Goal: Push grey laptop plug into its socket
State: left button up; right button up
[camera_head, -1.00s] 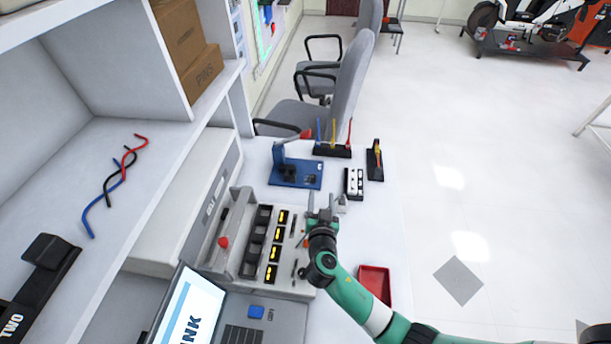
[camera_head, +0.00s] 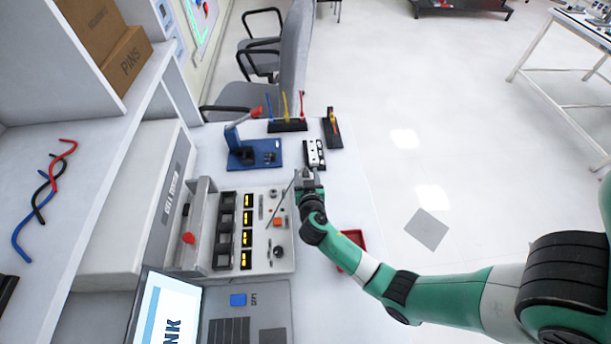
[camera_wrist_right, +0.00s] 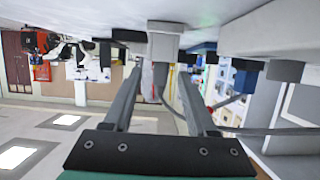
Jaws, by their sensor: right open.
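My right gripper (camera_head: 308,180) is at the right edge of the grey panel box (camera_head: 283,262), low over the white table. The right wrist view shows its two fingers (camera_wrist_right: 161,88) apart, reaching toward the table surface at the top of that picture. A light grey block (camera_wrist_right: 163,42) lies between and beyond the fingertips; I cannot tell whether it is the grey laptop plug or whether the fingers touch it. A thin dark cable (camera_wrist_right: 250,131) curves below it. The socket cannot be made out. An open laptop (camera_head: 170,308) is at the lower left. My left gripper is not in view.
A blue stand (camera_head: 254,154), a white socket strip (camera_head: 314,153) and tool holders (camera_head: 288,126) stand behind the gripper. A red tray (camera_head: 352,243) is partly behind my right arm. A shelf (camera_head: 75,170) rises at left. The table's right strip is mostly clear.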

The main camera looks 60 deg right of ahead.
aim_at(305, 168)
jog(key=b+x, duration=0.1)
jog(key=x, duration=0.4)
jog(key=shift+w+d+r+b, duration=0.1)
jog(key=shift+d+r+b, duration=0.05)
jog(key=shift+b, duration=0.25)
grip_shut()
